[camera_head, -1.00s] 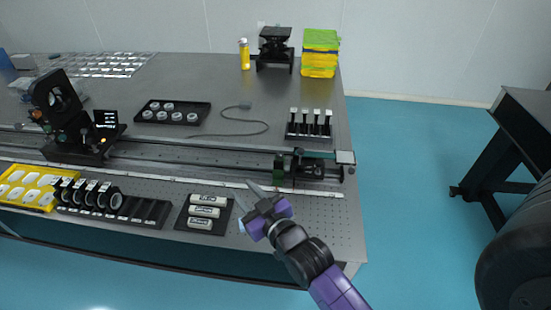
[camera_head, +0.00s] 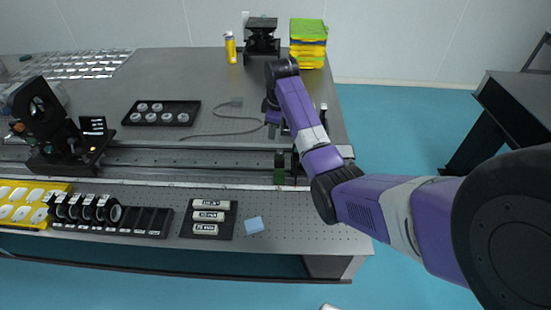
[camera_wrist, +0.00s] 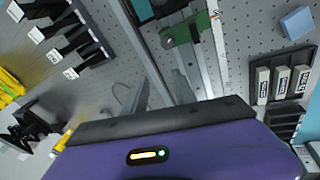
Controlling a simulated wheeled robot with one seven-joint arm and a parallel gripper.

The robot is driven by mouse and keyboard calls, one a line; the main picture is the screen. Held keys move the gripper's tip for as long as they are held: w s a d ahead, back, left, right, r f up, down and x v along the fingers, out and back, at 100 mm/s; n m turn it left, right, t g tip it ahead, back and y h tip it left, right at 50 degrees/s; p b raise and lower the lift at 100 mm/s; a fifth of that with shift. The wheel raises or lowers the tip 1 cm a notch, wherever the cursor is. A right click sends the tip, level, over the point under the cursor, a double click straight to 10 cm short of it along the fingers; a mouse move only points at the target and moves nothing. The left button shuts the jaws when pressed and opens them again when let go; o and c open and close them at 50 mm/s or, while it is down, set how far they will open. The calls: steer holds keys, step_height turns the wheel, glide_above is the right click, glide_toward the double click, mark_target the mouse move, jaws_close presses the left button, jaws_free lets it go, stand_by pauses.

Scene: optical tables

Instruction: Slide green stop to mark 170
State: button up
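The green stop (camera_head: 279,166) sits on the long dark rail (camera_head: 200,156), near its right end. It also shows in the wrist view (camera_wrist: 190,30), with a pale scale strip (camera_wrist: 217,40) beside it. My gripper (camera_head: 272,123) hangs behind the rail, on its far side from the camera, and is partly hidden by my arm. In the wrist view its two grey fingers (camera_wrist: 158,92) are apart with nothing between them, and the green stop lies beyond their tips, not touched. The scale's marks are too small to read reliably.
My arm hides most of the rail's right end and the post rack, which shows in the wrist view (camera_wrist: 60,35). A black tray of round parts (camera_head: 160,113) stands behind the rail with a cable near it. A blue block (camera_head: 254,225) and a labelled-cylinder tray (camera_head: 208,219) lie in front.

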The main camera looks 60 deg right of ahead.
steer(key=n+g+y, duration=0.2)
glide_above(279, 161)
steer(key=shift+d+f, duration=0.2)
steer(key=shift+f, duration=1)
steer(key=shift+f+p, duration=0.65)
steer(key=shift+f, duration=3.25)
steer(key=shift+c, duration=0.2)
jaws_close()
